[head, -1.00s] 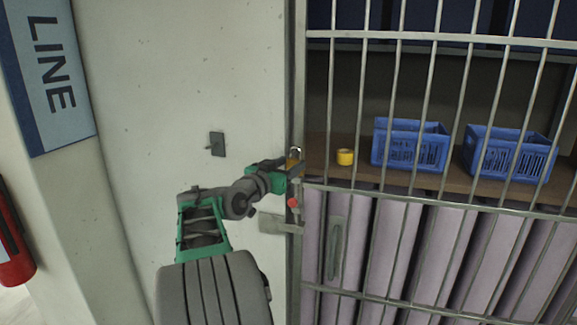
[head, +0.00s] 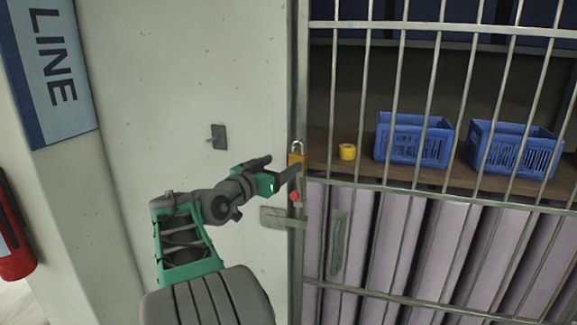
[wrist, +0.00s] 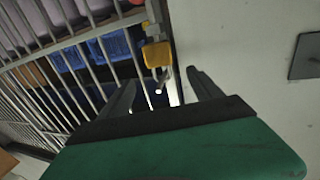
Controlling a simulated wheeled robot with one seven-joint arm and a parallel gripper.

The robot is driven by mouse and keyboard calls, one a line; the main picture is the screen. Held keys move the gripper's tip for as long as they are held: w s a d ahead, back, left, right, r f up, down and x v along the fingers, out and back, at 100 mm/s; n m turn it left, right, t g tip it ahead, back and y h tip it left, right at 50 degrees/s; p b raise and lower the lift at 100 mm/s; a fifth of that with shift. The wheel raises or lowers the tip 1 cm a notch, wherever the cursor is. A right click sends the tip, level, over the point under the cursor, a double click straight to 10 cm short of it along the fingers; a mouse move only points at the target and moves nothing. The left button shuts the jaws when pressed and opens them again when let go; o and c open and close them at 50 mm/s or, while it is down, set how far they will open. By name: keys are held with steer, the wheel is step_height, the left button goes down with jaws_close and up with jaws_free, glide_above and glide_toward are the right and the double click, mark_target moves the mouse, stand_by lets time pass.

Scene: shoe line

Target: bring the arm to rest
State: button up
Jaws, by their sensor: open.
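My gripper (head: 280,169) is open and empty in front of the gate's left post in the head view. Its two fingers also show in the wrist view (wrist: 161,84), spread with nothing between them. A yellow padlock (head: 296,160) with a silver shackle hangs at the gate's edge, just beyond the fingertips. In the wrist view the padlock (wrist: 157,54) appears ahead of the fingers, apart from them. My arm reaches up and right from the bottom of the head view, bent at the elbow.
The barred gate (head: 405,188) closes off a shelf with two blue crates (head: 414,140) (head: 513,150) and a yellow tape roll (head: 347,152). A red knob (head: 294,196) and a grey latch plate (head: 275,218) sit below the padlock. A bare wall with a switch (head: 218,137) is at left.

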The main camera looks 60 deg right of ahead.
steer(key=w+a+f+n+t+y, duration=0.15)
steer(key=a+f+y, duration=0.3)
steer(key=f, duration=0.45)
steer(key=w+a+f+n+y, duration=0.25)
steer(key=a+f, duration=0.25)
steer(key=f, duration=0.3)
steer(key=w+a+f+n+t+y, duration=0.1)
steer(key=a+f+n+y, duration=0.25)
steer(key=f, duration=0.55)
steer(key=s+a+f+n+y, duration=0.1)
steer(key=a+f+n+y, duration=0.25)
steer(key=a, duration=1.05)
steer(key=s+a+f+n+y, duration=0.2)
steer(key=a+n+y, duration=0.15)
steer(key=a, duration=0.95)
steer(key=w+a+r+n+t, duration=0.1)
steer(key=a+r+n, duration=0.1)
steer(key=a, duration=0.4)
steer(key=w+a+r+n+t, duration=0.1)
steer(key=a+r+n, duration=0.1)
steer(key=a, duration=0.4)
steer(key=shift+a+r+n+t, duration=0.2)
steer(key=shift+r+n+t, duration=0.15)
steer(key=shift+r+n, duration=0.1)
steer(key=shift+w+y, duration=0.15)
steer(key=shift+y, duration=0.1)
